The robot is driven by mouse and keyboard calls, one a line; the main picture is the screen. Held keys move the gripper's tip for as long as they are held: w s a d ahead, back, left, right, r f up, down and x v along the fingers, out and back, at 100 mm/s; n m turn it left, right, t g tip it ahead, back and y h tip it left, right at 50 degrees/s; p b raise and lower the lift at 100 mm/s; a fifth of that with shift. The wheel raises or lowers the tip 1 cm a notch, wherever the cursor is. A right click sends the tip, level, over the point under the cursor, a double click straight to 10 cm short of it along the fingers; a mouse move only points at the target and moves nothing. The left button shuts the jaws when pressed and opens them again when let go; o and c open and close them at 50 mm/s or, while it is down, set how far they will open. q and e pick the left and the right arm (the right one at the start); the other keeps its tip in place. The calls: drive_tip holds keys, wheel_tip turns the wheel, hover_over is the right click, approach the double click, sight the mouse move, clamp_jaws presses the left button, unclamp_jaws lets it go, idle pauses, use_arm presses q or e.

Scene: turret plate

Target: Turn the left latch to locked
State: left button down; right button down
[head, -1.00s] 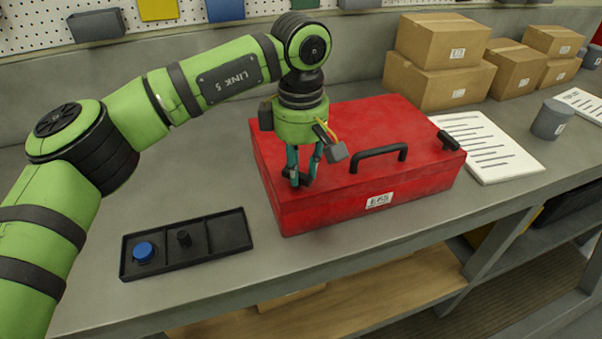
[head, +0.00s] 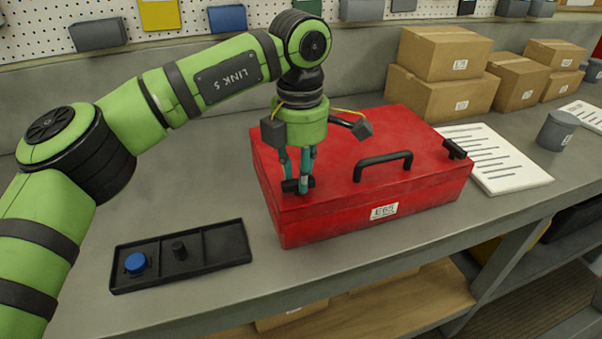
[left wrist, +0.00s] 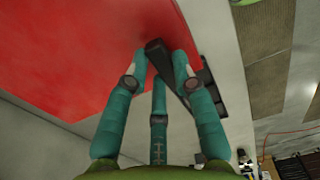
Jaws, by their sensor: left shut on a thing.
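The red toolbox (head: 340,145) stands on the grey bench with its lid closed. The left latch (head: 289,187) is a small black bar on the lid's front left corner, partly hidden by my fingers. My left gripper (head: 298,188) comes down on it from above and is shut on it. In the left wrist view the fingers of the gripper (left wrist: 160,62) close around the black latch (left wrist: 158,50) at the red lid's edge. The right latch (head: 454,149) sits free at the lid's right end. My right gripper is not in view.
A black handle (head: 383,164) arches up between the latches. A black tray (head: 215,243) with a blue knob (head: 135,262) lies left of the toolbox. Papers (head: 495,160), a grey cup (head: 557,130) and cardboard boxes (head: 445,75) stand to the right and behind.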

use_arm(q)
drive_tip(key=shift+n, duration=0.5)
drive_tip(key=shift+f, duration=0.1)
drive_tip(key=c, duration=1)
unclamp_jaws()
drive_tip(key=shift+a, duration=0.1)
drive_tip(key=shift+r, duration=0.2)
wheel_tip(320, 180, up, 12)
drive_tip(key=shift+f, duration=0.15)
